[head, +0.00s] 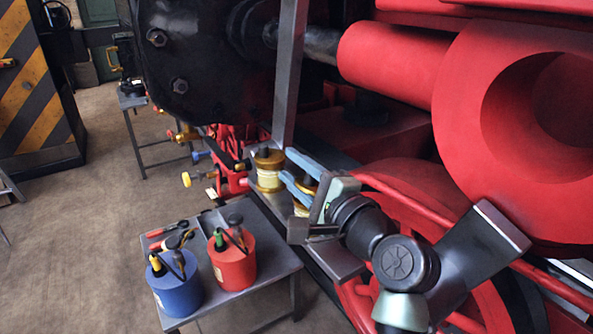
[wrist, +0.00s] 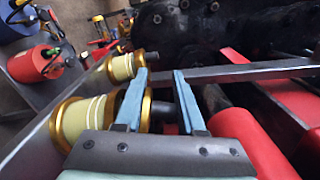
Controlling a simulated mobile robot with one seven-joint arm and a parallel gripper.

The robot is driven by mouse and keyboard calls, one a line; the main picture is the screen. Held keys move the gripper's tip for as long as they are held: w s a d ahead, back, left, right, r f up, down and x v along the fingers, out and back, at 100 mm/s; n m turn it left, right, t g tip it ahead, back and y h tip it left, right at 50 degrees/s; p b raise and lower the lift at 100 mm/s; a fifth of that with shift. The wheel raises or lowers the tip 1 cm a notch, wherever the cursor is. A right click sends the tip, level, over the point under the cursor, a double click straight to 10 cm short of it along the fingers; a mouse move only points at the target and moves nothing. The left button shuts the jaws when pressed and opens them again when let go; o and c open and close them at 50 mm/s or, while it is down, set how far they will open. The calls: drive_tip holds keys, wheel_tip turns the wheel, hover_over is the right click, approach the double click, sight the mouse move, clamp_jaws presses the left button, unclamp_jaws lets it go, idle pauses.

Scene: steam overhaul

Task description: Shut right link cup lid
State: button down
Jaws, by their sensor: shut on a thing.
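The right link cup (wrist: 84,122) is a brass cup with a cream band. In the head view it (head: 302,208) is largely hidden behind my gripper. Its lid (wrist: 147,106) is a gold disc with a dark knob. My gripper (head: 288,166) has two blue fingers, which reach over this cup from the right. In the wrist view my gripper (wrist: 160,78) has its fingers apart, one on each side of the dark knob, shut on the lid. Whether the lid sits flush on the cup is hard to tell. The left link cup (head: 268,172) stands beyond, apart from the fingers.
A grey metal bar (head: 290,75) rises close to the fingers. Red engine parts (head: 395,65) crowd the right. A low grey table (head: 275,268) holds a blue can (head: 178,290), a red can (head: 233,264) and tools. Open floor lies left.

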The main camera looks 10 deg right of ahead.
drive_tip(key=shift+f, duration=0.15)
idle(0.4)
drive_tip(key=c, duration=0.7)
unclamp_jaws()
drive_tip(key=shift+o, duration=0.3)
drive_tip(key=shift+f, duration=0.1)
drive_tip(key=shift+f, duration=0.1)
